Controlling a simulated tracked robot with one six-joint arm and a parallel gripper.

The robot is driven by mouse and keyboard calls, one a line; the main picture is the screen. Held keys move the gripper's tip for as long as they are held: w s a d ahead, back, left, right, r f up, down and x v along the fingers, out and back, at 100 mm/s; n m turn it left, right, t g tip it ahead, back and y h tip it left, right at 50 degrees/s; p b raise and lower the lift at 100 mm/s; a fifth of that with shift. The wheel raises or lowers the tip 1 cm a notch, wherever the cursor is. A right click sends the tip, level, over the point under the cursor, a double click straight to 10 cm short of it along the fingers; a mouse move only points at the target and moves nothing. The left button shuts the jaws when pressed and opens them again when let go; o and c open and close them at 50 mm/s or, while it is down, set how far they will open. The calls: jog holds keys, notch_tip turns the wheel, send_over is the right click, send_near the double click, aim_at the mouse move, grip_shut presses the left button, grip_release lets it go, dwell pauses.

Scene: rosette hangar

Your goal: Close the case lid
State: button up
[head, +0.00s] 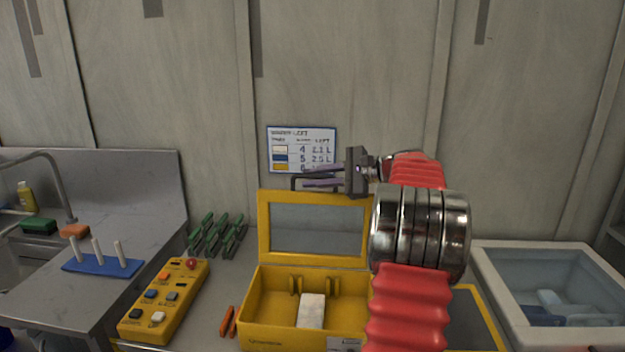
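A yellow case (268,333) stands open on the bench, with a white block (311,311) lying inside it. Its yellow-framed lid (265,229) with a grey panel stands upright at the back of the case. My gripper (318,183) is above the lid's top edge, pointing left, in front of the wall. Its fingers appear spread with a gap between them and nothing visible in the gap. My arm hides the right side of the case and part of the lid's right edge.
A yellow button box (165,300) and orange sticks (228,321) lie left of the case. A green rack (216,235) stands behind them. A sign (302,150) hangs on the wall behind my gripper.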

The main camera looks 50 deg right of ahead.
jog(key=shift+c, duration=0.6)
grip_shut()
jog(key=shift+f, duration=0.1)
jog(key=shift+a, duration=0.25)
jog(key=shift+s+d, duration=0.15)
jog(key=shift+s, duration=0.05)
